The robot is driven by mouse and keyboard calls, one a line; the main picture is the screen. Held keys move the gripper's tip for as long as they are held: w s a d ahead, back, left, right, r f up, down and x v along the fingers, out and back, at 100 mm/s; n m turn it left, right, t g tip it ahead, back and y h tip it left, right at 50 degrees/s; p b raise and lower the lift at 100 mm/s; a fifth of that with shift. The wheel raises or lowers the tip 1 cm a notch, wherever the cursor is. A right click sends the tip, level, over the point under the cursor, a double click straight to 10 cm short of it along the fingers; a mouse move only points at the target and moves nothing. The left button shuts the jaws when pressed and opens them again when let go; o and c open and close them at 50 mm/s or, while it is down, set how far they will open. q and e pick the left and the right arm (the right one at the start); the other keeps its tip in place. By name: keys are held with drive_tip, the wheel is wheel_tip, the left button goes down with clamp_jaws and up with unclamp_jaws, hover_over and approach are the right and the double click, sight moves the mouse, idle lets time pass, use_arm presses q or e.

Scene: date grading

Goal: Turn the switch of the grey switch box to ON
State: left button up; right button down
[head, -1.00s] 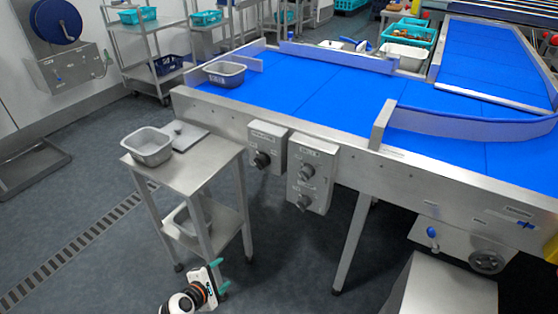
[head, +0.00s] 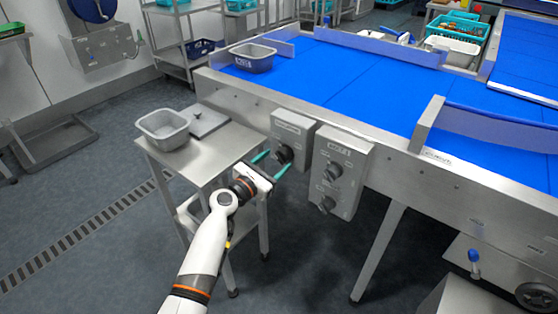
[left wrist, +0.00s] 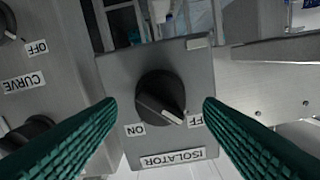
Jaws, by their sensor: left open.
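The grey switch box (head: 291,137) is mounted on the side of the conveyor. In the left wrist view it appears upside down, with an ISOLATOR label (left wrist: 172,159). Its black round switch (left wrist: 160,97) has a pale pointer directed at the OFF mark (left wrist: 196,120); the ON mark (left wrist: 135,129) is on the other side. My left gripper (head: 271,163) is open, with its teal fingers pointing at the switch. In the wrist view the fingers lie on either side of the switch, with nothing between them; I cannot tell the exact gap to it. My right gripper is out of view.
A second grey box (head: 340,172) with two black knobs sits close beside, labelled CURVE in the wrist view (left wrist: 24,82). A steel stand (head: 205,157) with a grey tub (head: 163,130) is close to my left arm. The blue conveyor belt (head: 350,80) lies above.

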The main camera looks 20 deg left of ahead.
sight(282, 156)
use_arm(q)
drive_tip(key=shift+x, duration=1.3)
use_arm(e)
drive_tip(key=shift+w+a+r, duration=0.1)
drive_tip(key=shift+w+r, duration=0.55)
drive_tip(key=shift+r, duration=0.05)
use_arm(q)
drive_tip(key=c, duration=1)
